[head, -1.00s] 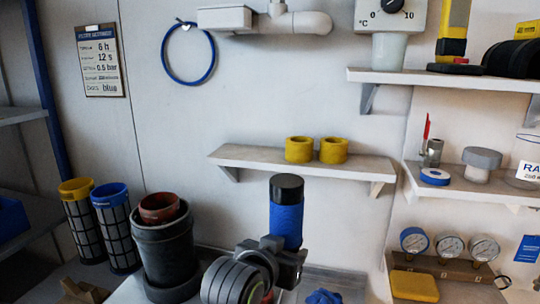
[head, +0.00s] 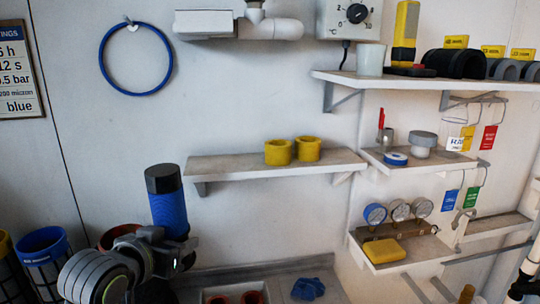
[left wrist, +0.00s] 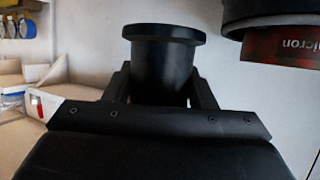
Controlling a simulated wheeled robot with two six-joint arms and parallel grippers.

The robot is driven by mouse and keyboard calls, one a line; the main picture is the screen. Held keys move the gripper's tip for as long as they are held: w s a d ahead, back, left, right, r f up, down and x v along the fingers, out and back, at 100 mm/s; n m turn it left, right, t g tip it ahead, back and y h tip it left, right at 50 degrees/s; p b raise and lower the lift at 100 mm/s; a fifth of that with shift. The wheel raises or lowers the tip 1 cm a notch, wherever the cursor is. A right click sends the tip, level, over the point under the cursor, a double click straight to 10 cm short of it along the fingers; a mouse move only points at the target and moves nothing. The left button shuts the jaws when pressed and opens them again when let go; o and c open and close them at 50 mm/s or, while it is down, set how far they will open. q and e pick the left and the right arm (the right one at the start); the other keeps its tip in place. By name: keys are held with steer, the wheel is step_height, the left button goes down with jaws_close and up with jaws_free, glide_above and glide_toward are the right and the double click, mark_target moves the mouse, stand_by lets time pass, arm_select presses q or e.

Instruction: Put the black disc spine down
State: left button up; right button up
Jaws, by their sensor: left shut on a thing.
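My left gripper (head: 165,250) is shut on an upright piece at the lower left of the head view. Above the jaws this piece shows a blue sleeve (head: 168,215) and a black top (head: 163,178). In the left wrist view a black, flanged cylinder, the disc spine (left wrist: 163,65), stands between the two fingers (left wrist: 160,95). Its lower part is hidden by the gripper body. My right gripper does not show.
A red-brown cup (head: 118,237) stands behind my left arm. Blue-rimmed (head: 42,246) and yellow-rimmed mesh cylinders are at far left. A tray (head: 215,292) with red rings and a blue cloth (head: 308,288) lie on the bench. A shelf (head: 225,165) holds two yellow rings.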

arm_select(q)
steer(key=r+m+h+p, duration=0.1)
steer(key=r, duration=0.1)
steer(key=w+a+r+m+g+h+p, duration=0.1)
steer(key=r, duration=0.2)
steer(key=w+a+r+m+g+h+p, duration=0.1)
steer(key=r+h+p, duration=0.1)
steer(key=shift+w+a+r+m, duration=0.1)
steer(key=shift+w+r+m, duration=0.1)
steer(key=shift+r+m, duration=0.2)
steer(key=s+a+r+m+g+h+p, duration=0.15)
steer(key=a+r+p, duration=0.3)
steer(key=r, duration=0.65)
steer(key=p, duration=0.5)
glide_above(210, 164)
steer(key=shift+r+m+h, duration=0.15)
steer(key=shift+m+h, duration=0.1)
steer(key=shift+h, duration=0.1)
step_height(210, 164, down, 3)
steer(key=shift+a+r+p, duration=0.1)
steer(key=shift+r+p, duration=0.1)
steer(key=shift+p, duration=0.75)
steer(key=shift+f, duration=0.5)
